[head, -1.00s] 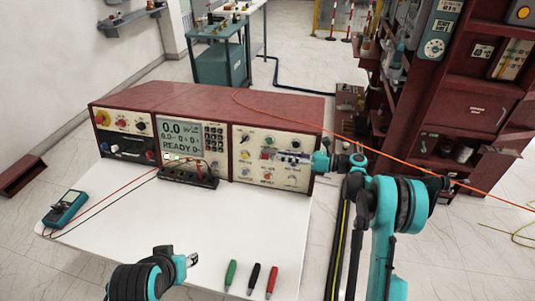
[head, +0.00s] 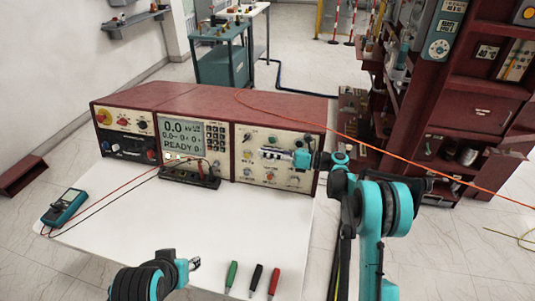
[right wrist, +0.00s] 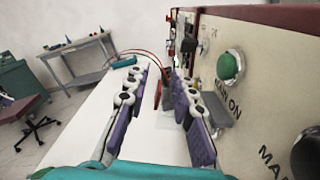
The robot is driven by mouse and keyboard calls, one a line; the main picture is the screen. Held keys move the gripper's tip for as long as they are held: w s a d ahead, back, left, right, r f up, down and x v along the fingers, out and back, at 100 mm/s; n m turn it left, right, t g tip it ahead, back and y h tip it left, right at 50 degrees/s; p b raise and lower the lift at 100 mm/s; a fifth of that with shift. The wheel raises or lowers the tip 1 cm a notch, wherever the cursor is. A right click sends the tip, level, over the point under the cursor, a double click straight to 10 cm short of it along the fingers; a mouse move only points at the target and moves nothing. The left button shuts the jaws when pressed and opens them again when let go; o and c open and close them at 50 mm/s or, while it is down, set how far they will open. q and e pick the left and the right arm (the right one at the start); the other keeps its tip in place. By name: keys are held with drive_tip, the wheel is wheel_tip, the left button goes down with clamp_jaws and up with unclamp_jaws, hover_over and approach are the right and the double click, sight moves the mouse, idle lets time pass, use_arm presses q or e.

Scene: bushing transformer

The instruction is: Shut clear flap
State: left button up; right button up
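A grey, see-through-looking plate (right wrist: 220,108) sticks out from the panel below a green button in the right wrist view; it appears to be the clear flap, standing open. In the head view I cannot make it out behind my right gripper. My right gripper (head: 268,154) is in front of the right panel of the red console (head: 285,180). In the right wrist view its purple-padded fingers (right wrist: 162,85) are apart with nothing held between them. The right finger is close beside the plate; I cannot tell if they touch. My left gripper (head: 191,265) is low over the table's front, its opening unclear.
The white table (head: 200,225) carries a teal meter (head: 64,207) with red and black leads running to a terminal block (head: 188,175). Green, black and red-handled tools (head: 252,278) lie at the front edge. A red cabinet (head: 465,110) stands at the right.

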clamp_jaws()
drive_tip(key=shift+f, duration=0.1)
drive_tip(key=shift+s+a+f+n+b, duration=0.15)
drive_tip(key=shift+s+f+n, duration=0.15)
drive_tip(key=shift+n, duration=0.5)
drive_tip(key=shift+s+f+n+b, duration=0.15)
drive_tip(key=shift+f+n, duration=0.2)
drive_tip(key=shift+n, duration=0.45)
drive_tip(key=shift+s+a+f+n, duration=0.1)
drive_tip(key=shift+f+n, duration=0.2)
drive_tip(key=shift+n, duration=0.35)
drive_tip(key=shift+s+d+f+n, duration=0.1)
drive_tip(key=shift+f+n, duration=0.2)
drive_tip(key=shift+n, duration=0.3)
drive_tip(key=shift+s+a+f+n, duration=0.1)
drive_tip(key=shift+f+n, duration=0.2)
drive_tip(key=shift+n, duration=0.35)
